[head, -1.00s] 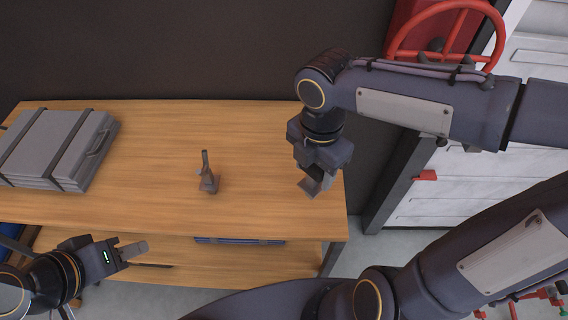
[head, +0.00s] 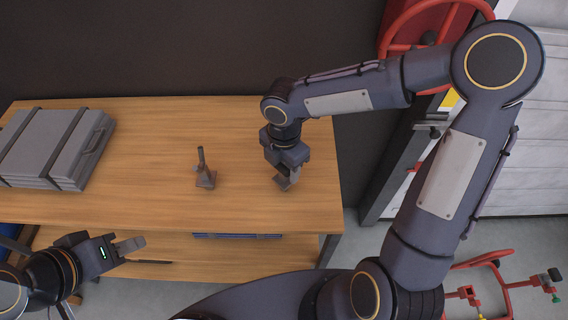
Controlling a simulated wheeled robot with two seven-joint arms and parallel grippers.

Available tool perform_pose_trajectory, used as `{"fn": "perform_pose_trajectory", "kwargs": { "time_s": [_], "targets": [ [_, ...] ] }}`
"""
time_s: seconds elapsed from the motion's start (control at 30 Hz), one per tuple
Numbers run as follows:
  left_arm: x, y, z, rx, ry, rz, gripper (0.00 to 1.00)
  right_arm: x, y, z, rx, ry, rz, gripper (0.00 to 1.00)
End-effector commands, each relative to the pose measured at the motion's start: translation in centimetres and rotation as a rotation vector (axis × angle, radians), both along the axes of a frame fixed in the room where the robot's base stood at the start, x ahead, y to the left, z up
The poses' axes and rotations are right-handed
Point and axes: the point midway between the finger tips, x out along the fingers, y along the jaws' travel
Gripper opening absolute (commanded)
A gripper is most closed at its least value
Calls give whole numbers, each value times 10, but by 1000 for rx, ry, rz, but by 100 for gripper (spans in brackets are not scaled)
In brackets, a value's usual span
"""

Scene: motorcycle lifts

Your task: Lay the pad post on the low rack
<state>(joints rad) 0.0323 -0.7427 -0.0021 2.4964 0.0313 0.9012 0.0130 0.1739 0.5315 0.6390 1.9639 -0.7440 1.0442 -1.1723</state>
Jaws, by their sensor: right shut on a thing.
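A small grey post with a square base (head: 205,181) stands on the wooden bench top (head: 150,205) in the head view; it may be the pad post. My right gripper (head: 284,184) points down over the right part of the bench, to the right of that post and apart from it. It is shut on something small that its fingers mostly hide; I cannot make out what. My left gripper (head: 130,246) is in front of the bench at the lower left, with nothing visible in it; its finger gap is unclear. I cannot tell which surface is the low rack.
A grey strapped case (head: 45,145) lies on the bench's left end. A lower shelf (head: 200,262) with a blue item (head: 238,236) is under the bench top. A red wheel (head: 400,40), pale drawers (head: 545,150) and a red tube frame (head: 485,270) are at right.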

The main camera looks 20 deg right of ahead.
Motion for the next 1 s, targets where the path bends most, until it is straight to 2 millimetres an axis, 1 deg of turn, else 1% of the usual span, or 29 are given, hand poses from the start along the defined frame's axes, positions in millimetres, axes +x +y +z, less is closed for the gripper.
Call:
{"fn": "perform_pose_trajectory", "kwargs": {
  "time_s": [0.1,0.23,0.27,0.4,0.67,0.77,0.8,0.87,1.0],
  "targets": [
    [0,0,0,0,0,0,36,0,0,1,0,-1,0,26],
    [0,0,-4,0,0,0,36,0,0,-4,0,-1,0,26],
    [0,0,-3,0,0,0,36,0,0,-3,0,-1,0,55],
    [0,0,-2,0,0,0,36,0,0,-2,0,-1,0,73],
    [0,0,-2,0,0,0,36,0,0,-2,0,-1,0,74],
    [0,0,3,0,0,0,36,0,0,4,0,-1,-1,74],
    [0,0,0,0,0,0,36,1,0,6,0,-4,-2,74],
    [0,0,0,0,0,0,36,2,0,15,0,-7,-3,74],
    [0,0,0,0,0,0,36,2,0,43,0,-9,-3,74]
  ]
}}
